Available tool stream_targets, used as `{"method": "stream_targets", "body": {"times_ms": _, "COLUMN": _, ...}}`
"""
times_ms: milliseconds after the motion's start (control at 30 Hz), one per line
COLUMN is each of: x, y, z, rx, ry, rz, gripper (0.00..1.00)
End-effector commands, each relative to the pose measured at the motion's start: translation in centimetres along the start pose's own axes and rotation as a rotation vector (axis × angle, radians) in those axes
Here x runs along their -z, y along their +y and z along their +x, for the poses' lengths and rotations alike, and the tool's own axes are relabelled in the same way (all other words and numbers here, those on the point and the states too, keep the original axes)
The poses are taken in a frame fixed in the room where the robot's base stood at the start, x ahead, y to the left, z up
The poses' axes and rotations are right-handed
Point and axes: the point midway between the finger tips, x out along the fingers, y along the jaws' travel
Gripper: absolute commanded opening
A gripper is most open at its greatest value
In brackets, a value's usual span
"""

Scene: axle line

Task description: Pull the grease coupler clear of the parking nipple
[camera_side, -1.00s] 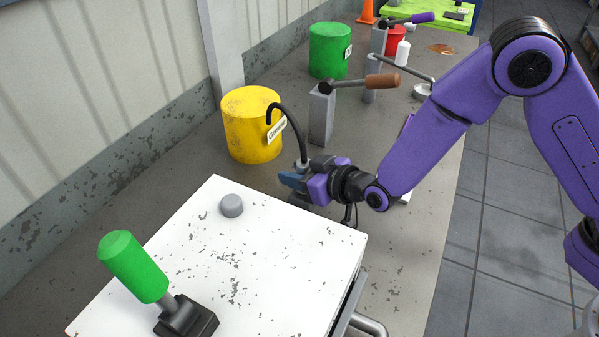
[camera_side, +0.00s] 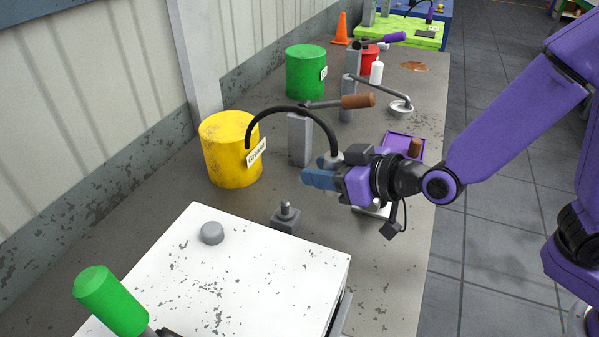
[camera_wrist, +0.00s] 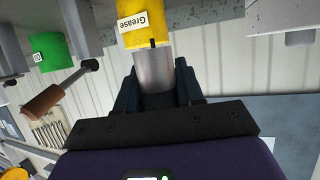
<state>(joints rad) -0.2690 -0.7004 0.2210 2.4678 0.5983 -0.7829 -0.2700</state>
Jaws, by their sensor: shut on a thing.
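My gripper (camera_side: 322,176) is shut on the grease coupler, a grey metal cylinder (camera_wrist: 154,72) that shows between the blue fingers in the wrist view. In the side view the fingers hide most of the coupler, and a black hose (camera_side: 290,108) arches from it to the yellow grease drum (camera_side: 230,160). The parking nipple (camera_side: 286,212) stands upright on a small dark block behind the white cabinet. The coupler is off the nipple, up and to the right of it, with a visible gap between.
The white cabinet (camera_side: 260,285) carries a grey knob and a green-handled lever (camera_side: 110,300). Grey posts with levers, one brown-handled (camera_side: 357,101), stand behind my gripper. A purple tray (camera_side: 408,140) lies to the right. A green drum (camera_side: 305,72) stands farther back.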

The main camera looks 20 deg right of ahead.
Motion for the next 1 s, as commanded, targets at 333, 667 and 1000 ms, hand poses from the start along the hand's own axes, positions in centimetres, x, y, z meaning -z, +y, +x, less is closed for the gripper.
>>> {"method": "stream_targets", "body": {"times_ms": 333, "x": 0.2, "y": 0.4, "z": -3.4, "rx": 0.001, "ry": 0.003, "rz": 0.001, "gripper": 0.03}}
{"method": "stream_targets", "body": {"times_ms": 667, "x": 0.2, "y": 0.6, "z": -4.6, "rx": 0.0, "ry": 0.002, "rz": 0.0, "gripper": 0.03}}
{"method": "stream_targets", "body": {"times_ms": 1000, "x": 0.2, "y": 0.6, "z": -4.8, "rx": -0.001, "ry": 0.001, "rz": 0.001, "gripper": 0.03}}
